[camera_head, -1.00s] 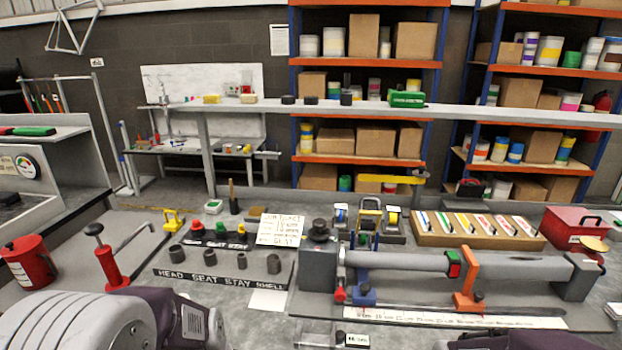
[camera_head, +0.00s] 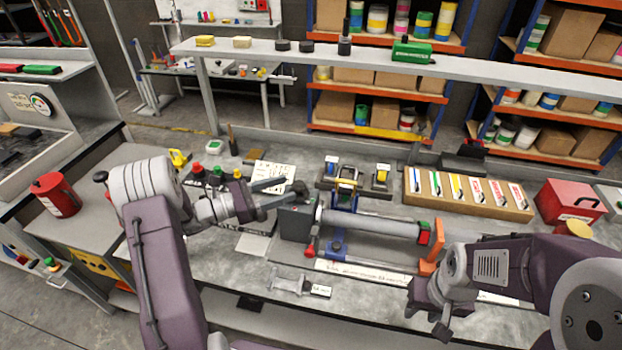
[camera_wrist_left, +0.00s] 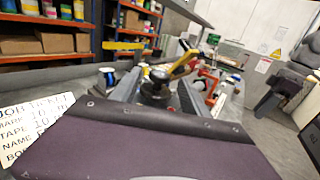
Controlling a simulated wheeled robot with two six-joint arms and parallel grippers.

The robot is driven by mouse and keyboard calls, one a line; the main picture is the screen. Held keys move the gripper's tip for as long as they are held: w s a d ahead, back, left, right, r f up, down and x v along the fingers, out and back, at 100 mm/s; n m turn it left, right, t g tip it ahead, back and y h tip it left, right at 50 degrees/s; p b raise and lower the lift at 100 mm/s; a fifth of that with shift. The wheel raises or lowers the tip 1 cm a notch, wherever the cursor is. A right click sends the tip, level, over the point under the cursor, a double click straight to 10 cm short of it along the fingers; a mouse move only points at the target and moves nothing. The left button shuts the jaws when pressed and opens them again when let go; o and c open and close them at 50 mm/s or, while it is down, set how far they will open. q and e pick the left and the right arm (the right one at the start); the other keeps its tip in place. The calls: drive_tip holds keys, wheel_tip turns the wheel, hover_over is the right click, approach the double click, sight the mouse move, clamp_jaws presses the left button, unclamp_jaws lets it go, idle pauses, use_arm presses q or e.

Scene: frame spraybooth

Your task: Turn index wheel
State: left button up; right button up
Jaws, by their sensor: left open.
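The index wheel appears to be the dark round knob (camera_head: 299,187) on top of the grey headstock (camera_head: 296,222) at the left end of the tube fixture. My left gripper (camera_head: 282,192) is open beside it, with its fingers reaching in from the left at about knob height. In the left wrist view the knob (camera_wrist_left: 156,90) shows between the two spread fingers. I cannot tell whether either finger touches it. My right gripper (camera_head: 430,312) hangs low at the front right, in front of the fixture, and its jaw opening is unclear.
A grey tube (camera_head: 372,226) with a red-green block (camera_head: 424,233) and an orange clamp (camera_head: 430,262) runs right of the headstock. A job ticket (camera_head: 268,174) lies behind my left gripper. A decal tray (camera_head: 466,195) and a red box (camera_head: 570,202) stand at back right.

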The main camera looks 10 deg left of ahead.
use_arm(q)
drive_tip(key=p+x, duration=0.1)
drive_tip(key=x, duration=0.6)
drive_tip(key=shift+w+d+f, duration=0.15)
drive_tip(key=shift+w+d, duration=0.05)
drive_tip(key=shift+d, duration=0.1)
clamp_jaws()
